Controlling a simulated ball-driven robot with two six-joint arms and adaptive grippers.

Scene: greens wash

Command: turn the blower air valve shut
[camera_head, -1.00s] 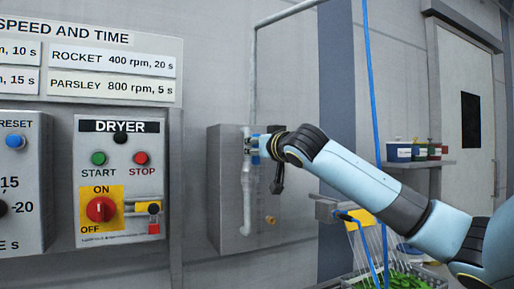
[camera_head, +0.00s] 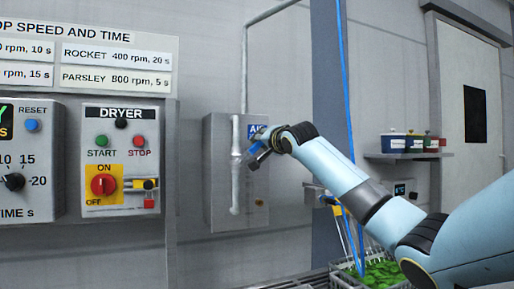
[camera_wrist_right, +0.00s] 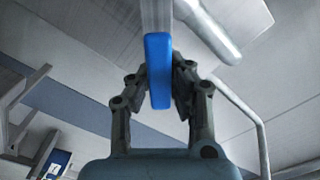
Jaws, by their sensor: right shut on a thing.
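The air valve sits on a vertical grey pipe (camera_head: 236,190) in front of a grey wall box (camera_head: 219,150). A blue sign with partly hidden lettering (camera_head: 255,130) is beside the pipe. My right gripper (camera_head: 257,157) is at the valve, just right of the pipe. The right wrist view shows the valve's blue lever (camera_wrist_right: 158,68) between the two fingers (camera_wrist_right: 160,88), which are shut on it. In the head view the lever is mostly hidden by the gripper, so its exact angle is hard to tell. My left gripper is not in view.
A dryer panel (camera_head: 122,140) with buttons and a red switch (camera_head: 103,185) is on the wall at left. A blue hose (camera_head: 346,90) hangs near my right arm. A crate of greens (camera_head: 376,275) is below it. A shelf (camera_head: 410,155) holds small tubs.

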